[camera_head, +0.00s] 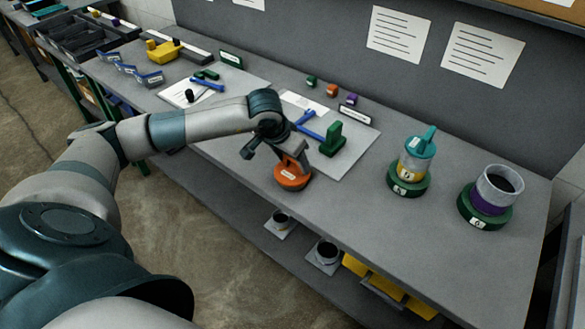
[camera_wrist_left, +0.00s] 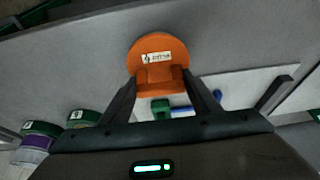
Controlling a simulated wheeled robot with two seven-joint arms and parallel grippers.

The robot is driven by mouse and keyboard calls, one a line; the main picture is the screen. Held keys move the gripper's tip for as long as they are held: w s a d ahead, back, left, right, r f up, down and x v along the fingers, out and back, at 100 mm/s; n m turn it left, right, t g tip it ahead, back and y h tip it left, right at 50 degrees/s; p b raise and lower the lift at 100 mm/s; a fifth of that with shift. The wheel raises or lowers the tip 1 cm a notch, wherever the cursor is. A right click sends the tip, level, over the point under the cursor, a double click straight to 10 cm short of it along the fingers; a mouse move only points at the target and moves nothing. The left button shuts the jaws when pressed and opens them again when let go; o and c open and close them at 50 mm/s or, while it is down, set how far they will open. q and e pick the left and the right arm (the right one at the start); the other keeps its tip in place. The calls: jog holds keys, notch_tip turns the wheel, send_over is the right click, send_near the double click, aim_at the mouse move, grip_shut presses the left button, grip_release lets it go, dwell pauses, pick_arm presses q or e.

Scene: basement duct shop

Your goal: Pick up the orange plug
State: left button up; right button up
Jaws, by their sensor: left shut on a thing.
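The orange plug (camera_head: 292,178) is a round disc with a white label and a raised grip, at the front edge of the bench in the head view. It also shows in the left wrist view (camera_wrist_left: 157,53), with its grip between the fingers. My left gripper (camera_head: 291,160) is above the plug and shut on its grip; in the left wrist view the fingers (camera_wrist_left: 160,82) press on both sides. I cannot tell whether the plug touches the bench or is just above it. My right gripper is not in view.
A green block (camera_head: 332,140) and blue tool (camera_head: 309,124) lie behind the plug on a pale sheet. A teal-topped jar (camera_head: 415,160) and a grey-purple cup (camera_head: 497,188) stand on green bases to the right. The bench (camera_head: 370,240) is bare between.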

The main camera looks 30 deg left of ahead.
pick_arm(q)
jog(key=shift+r, duration=0.2)
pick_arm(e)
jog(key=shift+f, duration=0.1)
pick_arm(q)
jog(key=shift+w+r+b, duration=0.1)
jog(key=shift+r+b, duration=0.45)
jog(key=shift+r, duration=0.05)
notch_tip(320, 180, up, 2)
jog(key=shift+r+b, duration=0.15)
jog(key=shift+b, duration=0.5)
jog(key=d, duration=0.1)
jog(key=d+r, duration=0.1)
jog(key=d+b, duration=0.1)
jog(key=shift+s+r, duration=0.25)
jog(key=shift+r, duration=0.15)
jog(key=s+d+r+b, duration=0.1)
jog(key=d+r+b, duration=0.1)
jog(key=d+r, duration=0.3)
jog(key=shift+d+r+b, duration=0.15)
jog(key=shift+d+b, duration=0.2)
jog(key=shift+d, duration=1.4)
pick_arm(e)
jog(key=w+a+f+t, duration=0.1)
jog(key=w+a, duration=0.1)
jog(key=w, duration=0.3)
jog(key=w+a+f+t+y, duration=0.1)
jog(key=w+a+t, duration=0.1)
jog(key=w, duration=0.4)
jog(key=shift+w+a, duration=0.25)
